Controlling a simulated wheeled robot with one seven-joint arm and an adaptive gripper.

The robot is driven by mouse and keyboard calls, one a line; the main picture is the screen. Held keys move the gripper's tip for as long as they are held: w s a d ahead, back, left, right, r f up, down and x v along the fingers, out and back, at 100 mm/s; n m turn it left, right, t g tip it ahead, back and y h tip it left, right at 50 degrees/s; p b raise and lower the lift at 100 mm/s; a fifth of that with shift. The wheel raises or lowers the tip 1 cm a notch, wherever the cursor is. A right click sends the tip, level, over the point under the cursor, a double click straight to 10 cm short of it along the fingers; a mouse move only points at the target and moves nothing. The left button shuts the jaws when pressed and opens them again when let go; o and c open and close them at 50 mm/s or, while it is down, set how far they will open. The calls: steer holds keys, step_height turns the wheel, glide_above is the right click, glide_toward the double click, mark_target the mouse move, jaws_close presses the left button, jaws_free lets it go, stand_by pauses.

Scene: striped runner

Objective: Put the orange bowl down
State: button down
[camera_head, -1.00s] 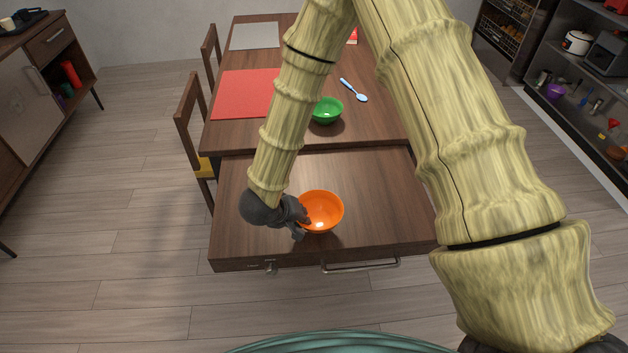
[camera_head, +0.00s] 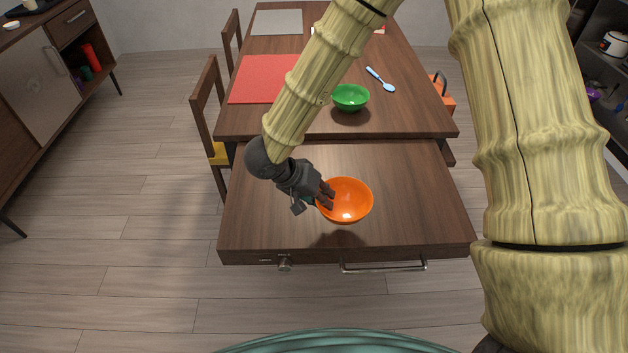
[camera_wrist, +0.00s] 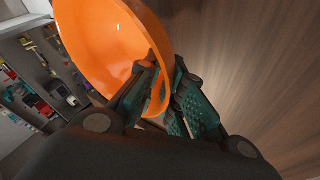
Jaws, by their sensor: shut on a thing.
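The orange bowl (camera_head: 347,203) is upright over the near wooden counter or drawer unit (camera_head: 420,200) in the head view. My gripper (camera_head: 324,196) is at the bowl's left side, shut on its rim. In the wrist view the bowl (camera_wrist: 112,45) fills the upper left, and my gripper (camera_wrist: 163,97) has one finger inside the rim and one outside. A shadow on the wood lies a little below the bowl in the head view, so the bowl appears held above the surface. The gap's height is hard to tell.
A green bowl (camera_head: 350,97) and a blue spoon (camera_head: 381,80) sit on the table behind, with a red mat (camera_head: 262,79) to their left. A chair (camera_head: 208,115) stands left of the table. The near wooden top is clear around the orange bowl.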

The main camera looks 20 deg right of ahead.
steer(key=w, duration=0.4)
steer(key=w+a, duration=0.1)
steer(key=w, duration=0.3)
steer(key=w+a+f+p, duration=0.1)
steer(key=w, duration=0.3)
steer(key=shift+w+a+f, duration=0.1)
steer(key=shift+w+a, duration=0.1)
steer(key=shift+a, duration=0.05)
steer(key=shift+w+f, duration=0.15)
steer(key=shift+w, duration=0.05)
steer(key=shift+f+p, duration=0.3)
steer(key=shift+f, duration=1.35)
steer(key=c, duration=1.6)
jaws_free()
steer(key=shift+f, duration=0.1)
steer(key=shift+c, duration=0.2)
steer(key=shift+o, duration=0.5)
steer(key=shift+a+r, duration=0.25)
steer(key=shift+r, duration=0.1)
steer(key=v, duration=1.1)
steer(key=shift+r+b, duration=0.2)
steer(key=shift+b, duration=0.15)
